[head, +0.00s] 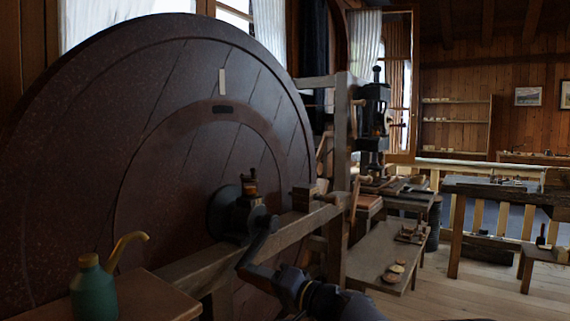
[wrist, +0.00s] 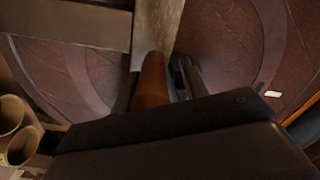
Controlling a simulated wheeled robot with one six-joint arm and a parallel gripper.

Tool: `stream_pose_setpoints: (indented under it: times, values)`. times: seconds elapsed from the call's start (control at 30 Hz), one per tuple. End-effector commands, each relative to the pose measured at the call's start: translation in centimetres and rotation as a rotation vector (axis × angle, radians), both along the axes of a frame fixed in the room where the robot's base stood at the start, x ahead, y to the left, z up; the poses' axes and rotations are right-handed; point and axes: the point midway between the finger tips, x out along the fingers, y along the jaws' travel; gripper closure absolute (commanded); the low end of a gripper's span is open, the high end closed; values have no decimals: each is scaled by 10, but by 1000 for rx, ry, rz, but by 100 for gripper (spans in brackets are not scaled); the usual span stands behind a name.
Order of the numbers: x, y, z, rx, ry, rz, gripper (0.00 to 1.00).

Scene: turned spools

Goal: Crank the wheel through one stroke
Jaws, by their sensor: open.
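The large dark red wheel (head: 150,120) fills the left of the head view, upright, with a pale mark (head: 221,81) near its top. Its dark hub (head: 238,210) sits at the centre, and a black crank arm (head: 258,243) slants down from it. My gripper (head: 258,272) is at the crank's lower end, which it partly hides. In the wrist view an orange-brown handle (wrist: 153,82) lies between the fingers of my gripper (wrist: 157,78). The jaws are open; contact with the handle cannot be told. The wheel's face (wrist: 230,40) shows behind.
A wooden beam (head: 300,226) runs past the hub to a post (head: 341,150). A green oil can (head: 93,285) stands on a table (head: 150,298) at lower left. A low bench (head: 372,262) and a workbench (head: 490,190) are on the right, with open floor between.

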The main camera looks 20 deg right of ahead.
Motion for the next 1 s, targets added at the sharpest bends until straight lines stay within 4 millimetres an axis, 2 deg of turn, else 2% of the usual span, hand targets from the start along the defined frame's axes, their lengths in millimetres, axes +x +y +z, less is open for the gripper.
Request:
stream_pose_setpoints:
  times: [0.03,1.0]
  values:
    - [-1,1,8,11,7,3,60]
    - [-8,13,45,204,138,8,60]
